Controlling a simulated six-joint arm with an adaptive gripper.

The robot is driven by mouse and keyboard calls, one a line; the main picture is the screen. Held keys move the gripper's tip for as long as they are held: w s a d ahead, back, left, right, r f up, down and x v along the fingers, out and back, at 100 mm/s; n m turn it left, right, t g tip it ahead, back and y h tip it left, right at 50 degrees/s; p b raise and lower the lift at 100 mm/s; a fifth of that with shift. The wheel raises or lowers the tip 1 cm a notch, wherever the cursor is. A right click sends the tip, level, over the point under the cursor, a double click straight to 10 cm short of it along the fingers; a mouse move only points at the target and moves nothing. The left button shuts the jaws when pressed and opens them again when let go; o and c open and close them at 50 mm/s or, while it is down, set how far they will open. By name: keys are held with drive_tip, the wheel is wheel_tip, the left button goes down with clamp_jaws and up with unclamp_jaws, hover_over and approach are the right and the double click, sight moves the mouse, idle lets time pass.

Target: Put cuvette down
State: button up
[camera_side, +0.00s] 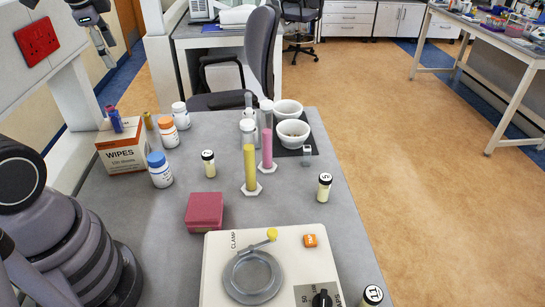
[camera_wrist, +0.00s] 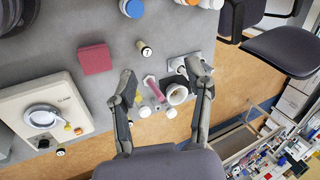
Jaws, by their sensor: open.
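What looks like the cuvette, a small clear grey block (camera_side: 307,156), stands at the near right corner of the black mat (camera_side: 314,146), in front of the white bowls. I cannot pick it out clearly in the wrist view. My gripper is open, its two fingers wide apart in the wrist view (camera_wrist: 162,74), with nothing between them in its grasp. In the side view only part of my arm's end shows at the top left, high above the bench and far from the clear block.
Two white bowls (camera_side: 293,133) sit on the mat. Pink (camera_side: 267,148) and yellow (camera_side: 250,168) cylinders stand left of it. A red box (camera_side: 204,211), a clamp device (camera_side: 218,270), several vials, capped bottles and a wipes box (camera_side: 122,146) occupy the bench.

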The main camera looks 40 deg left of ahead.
drive_tip(key=s+d+r+n+t+h, duration=0.2)
drive_tip(key=s+d+n, duration=0.4)
drive_tip(key=s+d, duration=0.3)
drive_tip(key=shift+d+n+h, duration=0.4)
drive_tip(key=shift+d+h, duration=0.2)
drive_tip(key=shift+d, duration=0.35)
